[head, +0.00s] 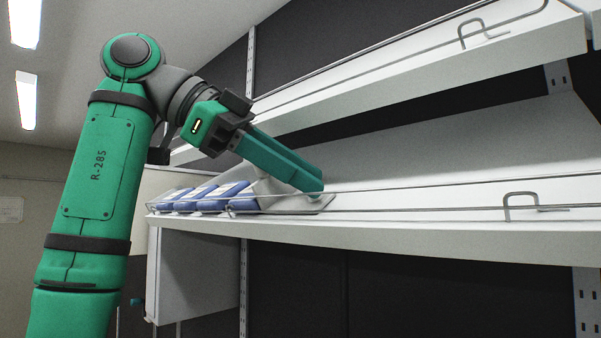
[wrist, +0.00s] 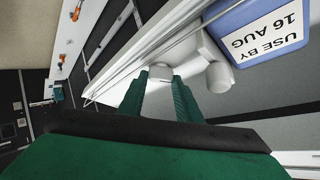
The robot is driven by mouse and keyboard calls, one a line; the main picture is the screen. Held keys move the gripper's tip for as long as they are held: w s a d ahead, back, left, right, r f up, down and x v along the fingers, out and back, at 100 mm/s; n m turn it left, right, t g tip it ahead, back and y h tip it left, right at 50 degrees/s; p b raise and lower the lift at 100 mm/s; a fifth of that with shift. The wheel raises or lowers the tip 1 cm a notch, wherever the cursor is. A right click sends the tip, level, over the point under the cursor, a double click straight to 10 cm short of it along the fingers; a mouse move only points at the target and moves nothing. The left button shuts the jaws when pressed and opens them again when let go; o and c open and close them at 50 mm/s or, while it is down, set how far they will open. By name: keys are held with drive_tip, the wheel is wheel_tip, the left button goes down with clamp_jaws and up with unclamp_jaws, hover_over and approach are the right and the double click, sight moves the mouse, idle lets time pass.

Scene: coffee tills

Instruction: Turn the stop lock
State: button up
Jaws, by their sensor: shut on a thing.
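My gripper (head: 312,191) reaches down to the front of the middle shelf, at the right end of a row of blue packs. In the wrist view my gripper (wrist: 160,80) has its two green fingers on either side of a pale rounded piece, which looks like the stop lock (wrist: 159,72). The fingers are shut on it and cover its sides, so which way it is turned is hard to tell. A second pale knob (wrist: 220,75) stands just right of the fingers. In the head view the fingers hide the stop lock.
Several blue packs (head: 224,196) stand left of my gripper; one blue pack (wrist: 262,32) shows a "USE BY 16 AUG" label close by. A thin wire rail (head: 430,208) runs along the shelf edge (head: 440,232). Another shelf (head: 430,75) hangs above.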

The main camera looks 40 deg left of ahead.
drive_tip(key=o, duration=1)
drive_tip(key=shift+o, duration=0.2)
drive_tip(key=shift+f, duration=0.1)
